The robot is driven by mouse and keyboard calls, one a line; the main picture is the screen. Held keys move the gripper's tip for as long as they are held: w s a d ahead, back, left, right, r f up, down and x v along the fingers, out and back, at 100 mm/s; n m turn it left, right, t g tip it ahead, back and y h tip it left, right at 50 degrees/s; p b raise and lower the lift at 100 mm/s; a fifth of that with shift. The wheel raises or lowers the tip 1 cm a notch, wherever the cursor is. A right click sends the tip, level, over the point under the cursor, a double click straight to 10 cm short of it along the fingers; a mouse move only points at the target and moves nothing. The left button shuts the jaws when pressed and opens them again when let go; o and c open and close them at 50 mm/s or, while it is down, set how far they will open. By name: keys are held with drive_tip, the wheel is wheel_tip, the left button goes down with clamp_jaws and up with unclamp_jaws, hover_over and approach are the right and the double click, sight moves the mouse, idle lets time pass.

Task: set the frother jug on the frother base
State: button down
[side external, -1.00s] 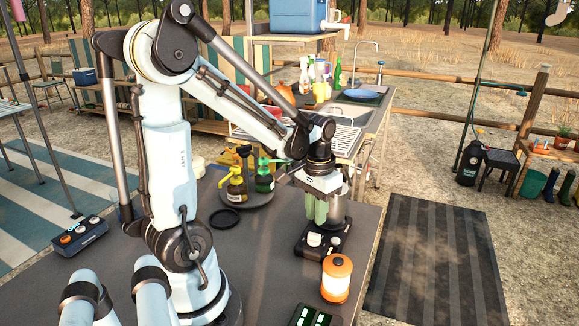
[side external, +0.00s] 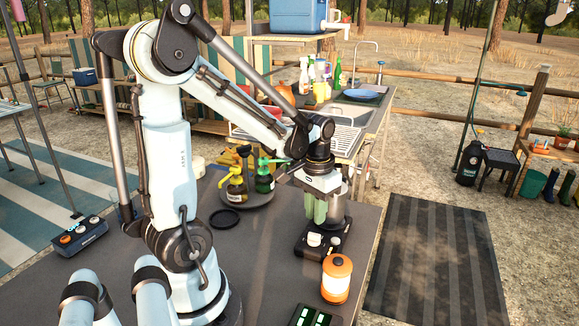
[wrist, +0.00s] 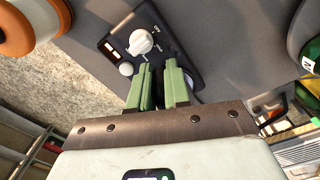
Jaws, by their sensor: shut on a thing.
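The frother base (side external: 316,243) is a dark slab with pale knobs on the grey tabletop, right of my arm's foot. In the wrist view its panel (wrist: 120,47) shows a white dial, beyond my fingertips. The frother jug (side external: 338,208) is a grey metallic cylinder, partly hidden behind my green fingers. My gripper (side external: 318,221) points down and is shut on the jug at the back part of the base. Whether the jug's bottom touches the base cannot be told. In the wrist view my gripper (wrist: 160,70) hides most of the jug.
An orange and white lantern (side external: 337,279) stands close in front of the base. A round tray (side external: 262,201) with several pump bottles is to the left, beside a black ring (side external: 225,219). The table's right edge is near the base. A sink counter (side external: 345,140) stands behind.

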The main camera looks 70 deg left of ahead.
drive_tip(key=shift+f, duration=0.65)
drive_tip(key=c, duration=1.4)
unclamp_jaws()
drive_tip(key=shift+o, duration=0.2)
drive_tip(key=shift+r, duration=0.15)
drive_tip(key=shift+r, duration=5.4)
